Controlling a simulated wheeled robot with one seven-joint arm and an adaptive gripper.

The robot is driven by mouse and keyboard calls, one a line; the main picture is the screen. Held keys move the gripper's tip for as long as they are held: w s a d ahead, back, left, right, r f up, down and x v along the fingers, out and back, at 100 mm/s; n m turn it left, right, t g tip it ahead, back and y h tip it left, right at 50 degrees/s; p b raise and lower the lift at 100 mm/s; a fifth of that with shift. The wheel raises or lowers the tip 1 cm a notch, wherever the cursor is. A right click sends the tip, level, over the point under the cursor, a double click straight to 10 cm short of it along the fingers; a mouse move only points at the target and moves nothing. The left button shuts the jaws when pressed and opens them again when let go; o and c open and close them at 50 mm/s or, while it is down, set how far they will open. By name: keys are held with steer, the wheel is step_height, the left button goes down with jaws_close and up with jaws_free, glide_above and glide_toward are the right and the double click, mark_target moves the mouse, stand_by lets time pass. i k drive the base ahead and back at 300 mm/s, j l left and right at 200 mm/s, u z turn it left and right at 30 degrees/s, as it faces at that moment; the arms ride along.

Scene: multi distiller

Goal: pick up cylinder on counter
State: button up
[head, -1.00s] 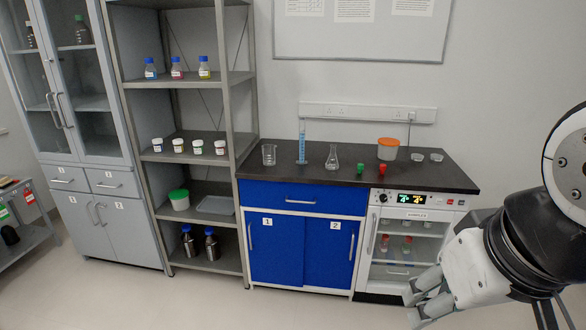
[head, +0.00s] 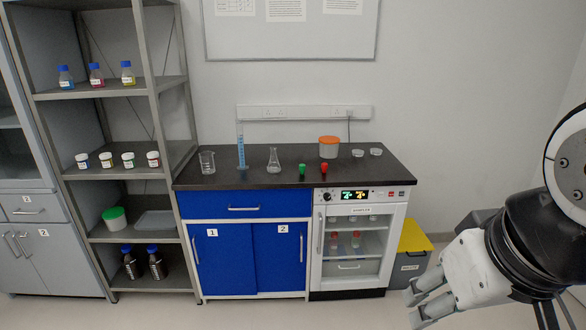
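A tall, thin blue graduated cylinder (head: 241,150) stands upright on the black counter (head: 225,179), left of its middle. A glass beaker (head: 207,162) stands to its left and a conical flask (head: 273,161) to its right. My gripper (head: 424,304) is at the lower right, well away from the cylinder and in front of the counter's right end. Its grey fingers look parted, with nothing seen between them. Part of the gripper is hidden by its own housing.
On the counter are green (head: 302,170) and red (head: 324,169) small items, an orange-lidded tub (head: 329,147) and two small dishes (head: 366,153). Shelves (head: 140,91) stand left. A yellow-lidded bin (head: 411,255) stands right of the glass-door unit (head: 352,240). Floor in front is clear.

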mark_target(243, 167)
steer(key=i+j, duration=1.95)
steer(key=i+l+z, duration=0.05)
steer(key=i+l, duration=0.05)
